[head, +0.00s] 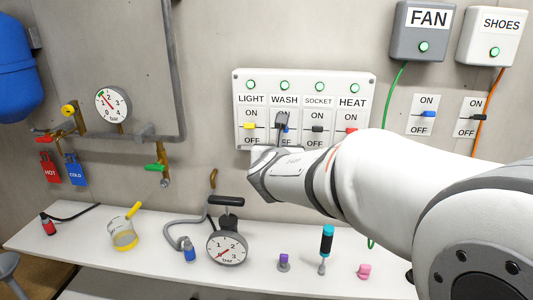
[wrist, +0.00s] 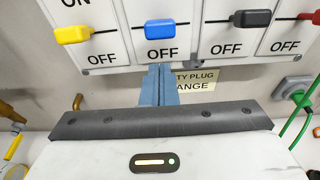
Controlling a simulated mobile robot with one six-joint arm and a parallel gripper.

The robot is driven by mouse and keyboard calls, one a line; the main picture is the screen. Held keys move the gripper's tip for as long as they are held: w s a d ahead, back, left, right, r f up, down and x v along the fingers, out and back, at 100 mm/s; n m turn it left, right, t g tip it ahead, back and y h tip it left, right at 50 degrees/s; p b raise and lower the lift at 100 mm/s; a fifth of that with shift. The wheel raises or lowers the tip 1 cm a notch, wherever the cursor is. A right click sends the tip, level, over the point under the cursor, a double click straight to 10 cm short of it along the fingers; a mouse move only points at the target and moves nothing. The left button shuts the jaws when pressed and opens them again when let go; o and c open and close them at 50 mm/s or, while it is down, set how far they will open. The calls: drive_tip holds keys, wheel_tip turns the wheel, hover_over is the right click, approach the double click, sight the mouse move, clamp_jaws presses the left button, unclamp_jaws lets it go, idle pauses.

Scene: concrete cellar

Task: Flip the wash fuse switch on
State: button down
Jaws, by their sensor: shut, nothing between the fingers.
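The fuse panel (head: 243,93) is a white wall box with four labelled columns, LIGHT, WASH, SOCKET and HEAT. The wash switch is a blue lever (wrist: 159,29), just above its OFF label in the wrist view. It lies about level with the yellow light lever (wrist: 72,34); its ON label is out of that view. My gripper (wrist: 158,72) is shut and empty, its fingertips just below the blue lever at the panel's lower edge. In the head view my gripper (head: 283,117) covers most of the wash switch. Contact with the lever cannot be told.
Beside the wash lever are the black socket lever (wrist: 250,19) and the red heat lever (head: 351,130). FAN (head: 419,45) and SHOES (head: 493,50) boxes hang right.

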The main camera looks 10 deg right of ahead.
drive_tip(key=s+a+r+p, duration=0.1)
drive_tip(key=s+r, duration=0.3)
drive_tip(key=s, duration=0.4)
drive_tip(key=shift+a+r+p, duration=0.35)
drive_tip(key=shift+a+r, duration=0.05)
drive_tip(key=shift+a, duration=0.4)
